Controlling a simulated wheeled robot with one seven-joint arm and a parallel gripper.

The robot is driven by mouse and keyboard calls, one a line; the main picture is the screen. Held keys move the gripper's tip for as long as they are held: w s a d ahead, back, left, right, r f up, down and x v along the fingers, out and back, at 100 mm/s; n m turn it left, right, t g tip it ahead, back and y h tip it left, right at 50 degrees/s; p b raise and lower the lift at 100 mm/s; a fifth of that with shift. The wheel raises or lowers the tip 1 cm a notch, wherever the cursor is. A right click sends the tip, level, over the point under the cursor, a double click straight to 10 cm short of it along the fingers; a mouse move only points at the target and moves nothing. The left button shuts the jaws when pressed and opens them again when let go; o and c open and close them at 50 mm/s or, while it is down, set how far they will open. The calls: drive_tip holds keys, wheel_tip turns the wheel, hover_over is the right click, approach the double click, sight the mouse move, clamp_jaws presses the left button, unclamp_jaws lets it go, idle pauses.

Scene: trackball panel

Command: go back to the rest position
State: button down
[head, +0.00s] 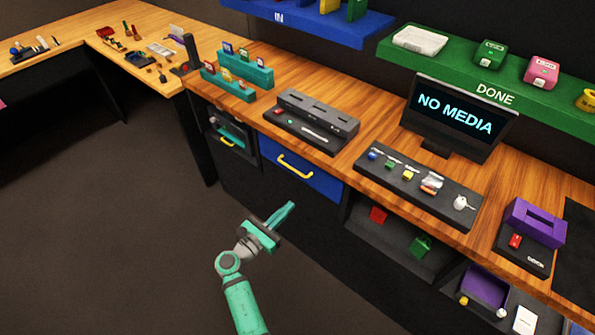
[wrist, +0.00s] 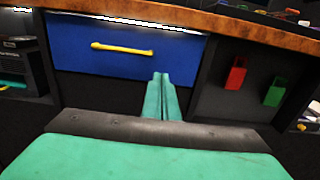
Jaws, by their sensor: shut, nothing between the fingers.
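My gripper (head: 283,213) is teal. In the head view it is raised in free space in front of the counter, below the blue drawer (head: 300,171), and points up and to the right. Its two fingers are together with nothing between them. In the wrist view the gripper (wrist: 162,80) shows its closed fingers in front of the cabinet, with their tips at the lower right of the blue drawer (wrist: 75,50). The drawer has a yellow handle (wrist: 122,49), and the fingers appear apart from it.
The wooden counter (head: 375,140) runs behind my gripper. A monitor (head: 458,115) reads "NO MEDIA". The dark floor (head: 130,220) at left is clear.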

drive_tip(key=s+d+f+m+g+y, duration=0.2)
drive_tip(key=s+d+f+m+y, duration=0.25)
drive_tip(key=s+f, duration=0.7)
drive_tip(key=s+f+m+g+y, duration=0.1)
drive_tip(key=s+f+m+y, duration=0.15)
drive_tip(key=s, duration=0.45)
drive_tip(key=s+f+m+y, duration=0.1)
drive_tip(key=s+m+y, duration=0.1)
drive_tip(key=s+m, duration=0.35)
drive_tip(key=s+d+r+m+t, duration=0.1)
drive_tip(key=s+r+m+t, duration=0.1)
drive_tip(key=s+r+m, duration=0.6)
drive_tip(key=s+d+r+m+t+y, duration=0.1)
drive_tip(key=s+r+m, duration=0.7)
drive_tip(key=r, duration=0.8)
drive_tip(key=s+d, duration=0.1)
drive_tip(key=s, duration=0.2)
drive_tip(key=shift+s+r+t+y, duration=0.15)
drive_tip(key=shift+s+t+y, duration=0.15)
drive_tip(key=shift+t, duration=0.1)
